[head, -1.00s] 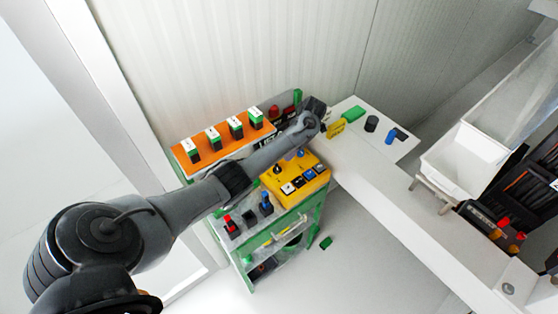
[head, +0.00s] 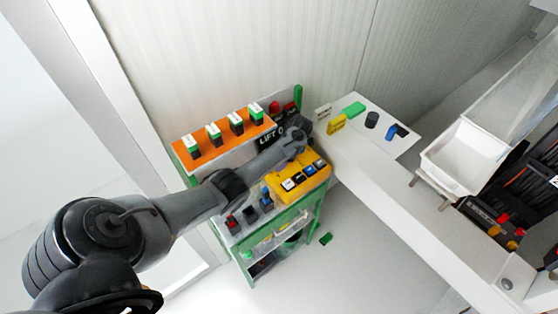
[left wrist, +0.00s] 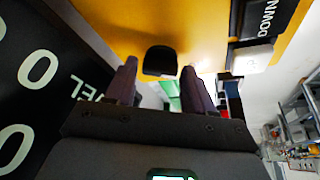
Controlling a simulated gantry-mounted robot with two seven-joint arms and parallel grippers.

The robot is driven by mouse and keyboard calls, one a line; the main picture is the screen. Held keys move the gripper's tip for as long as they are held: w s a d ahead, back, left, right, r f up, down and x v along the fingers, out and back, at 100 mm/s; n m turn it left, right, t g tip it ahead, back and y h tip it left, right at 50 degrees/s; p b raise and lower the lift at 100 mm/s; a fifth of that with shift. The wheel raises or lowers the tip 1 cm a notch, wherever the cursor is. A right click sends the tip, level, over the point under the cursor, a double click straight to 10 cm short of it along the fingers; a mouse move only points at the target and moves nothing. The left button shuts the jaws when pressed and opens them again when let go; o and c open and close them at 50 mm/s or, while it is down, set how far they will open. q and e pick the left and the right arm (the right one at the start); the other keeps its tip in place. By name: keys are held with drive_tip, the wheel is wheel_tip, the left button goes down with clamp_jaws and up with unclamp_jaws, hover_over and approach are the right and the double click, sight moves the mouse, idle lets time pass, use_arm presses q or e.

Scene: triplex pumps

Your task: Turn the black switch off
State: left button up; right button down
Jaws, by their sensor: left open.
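The black switch (left wrist: 160,61) shows in the left wrist view as a dark rounded knob on the yellow box (left wrist: 105,22). My left gripper (left wrist: 159,70) is open, with one finger to each side of the knob in the picture. I cannot tell whether the fingers reach around it, and no contact shows. In the head view my left gripper (head: 297,136) is over the back of the yellow box (head: 313,186) and hides the knob. My right gripper is not in view.
A black panel with white lettering (left wrist: 45,85) is close on the left in the wrist view. White and black labelled buttons (left wrist: 252,60) sit right of the knob. In the head view an orange panel (head: 222,142) with several green-and-white switches stands behind my arm.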

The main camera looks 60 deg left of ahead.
use_arm(q)
drive_tip(key=c, duration=0.8)
drive_tip(key=shift+r+m+p, duration=0.25)
drive_tip(key=shift+m+p, duration=0.35)
drive_tip(key=shift+p, duration=0.35)
drive_tip(key=m+y+p, duration=0.1)
drive_tip(key=m+p, duration=0.2)
drive_tip(key=m+t+y+p, duration=0.1)
drive_tip(key=m+p, duration=0.1)
drive_tip(key=p, duration=0.1)
drive_tip(key=shift+s+d+m+t, duration=0.2)
drive_tip(key=shift+m+t, duration=0.1)
drive_tip(key=shift+m, duration=0.1)
drive_tip(key=m+t+p, duration=0.1)
drive_tip(key=m+p, duration=0.2)
drive_tip(key=shift+m, duration=0.3)
drive_tip(key=shift+f+m+t+y+p, duration=0.1)
drive_tip(key=shift+m+t+y+p, duration=0.25)
drive_tip(key=shift+m+p, duration=0.2)
drive_tip(key=shift+f+m, duration=0.1)
drive_tip(key=shift+m, duration=0.15)
drive_tip(key=o, duration=0.8)
